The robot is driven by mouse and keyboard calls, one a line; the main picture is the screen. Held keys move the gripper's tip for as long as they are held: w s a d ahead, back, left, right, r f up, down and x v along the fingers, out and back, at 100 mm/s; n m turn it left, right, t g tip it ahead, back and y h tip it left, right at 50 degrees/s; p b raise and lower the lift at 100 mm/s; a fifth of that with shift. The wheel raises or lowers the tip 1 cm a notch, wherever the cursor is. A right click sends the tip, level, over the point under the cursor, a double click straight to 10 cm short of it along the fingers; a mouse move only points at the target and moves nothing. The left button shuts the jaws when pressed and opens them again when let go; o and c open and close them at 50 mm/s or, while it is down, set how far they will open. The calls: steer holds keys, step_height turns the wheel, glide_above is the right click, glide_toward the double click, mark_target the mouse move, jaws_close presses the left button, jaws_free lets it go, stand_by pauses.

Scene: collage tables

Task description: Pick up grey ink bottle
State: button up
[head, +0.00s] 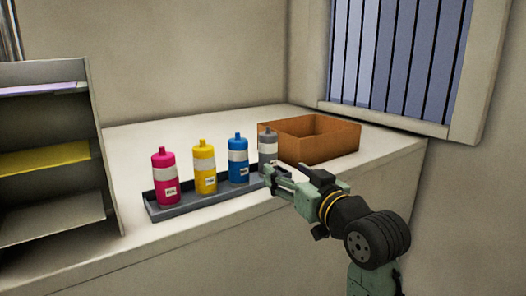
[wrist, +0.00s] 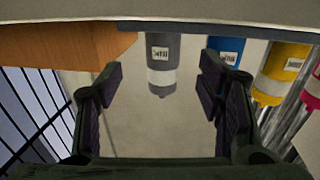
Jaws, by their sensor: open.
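The grey ink bottle (head: 267,145) stands upright at the right end of a dark tray (head: 205,200), and my gripper hides its lower part in the head view. In the wrist view the grey bottle (wrist: 162,65) appears upside down, between and beyond the two fingers. My gripper (head: 271,179) is open and empty, close in front of the grey bottle. The wrist view shows its fingers (wrist: 160,85) spread wide on either side of the bottle, with no visible contact.
Blue (head: 238,160), yellow (head: 205,168) and magenta (head: 165,178) bottles stand in the tray left of the grey one. An open brown box (head: 335,143) is close behind and right of it. A shelf rack (head: 50,150) stands at left. The counter behind the bottles is clear.

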mark_target(272, 158)
steer(key=p+x, duration=0.1)
steer(key=x, duration=0.3)
steer(key=shift+r, duration=0.1)
steer(key=p+x, duration=0.1)
steer(key=x, duration=0.1)
steer(key=r+p+x, duration=0.1)
steer(key=x, duration=0.1)
steer(key=shift+a, duration=0.3)
steer(key=shift+w+a+f, duration=0.15)
steer(key=shift+w+a, duration=0.05)
steer(key=shift+w, duration=0.3)
steer(key=c, duration=1.3)
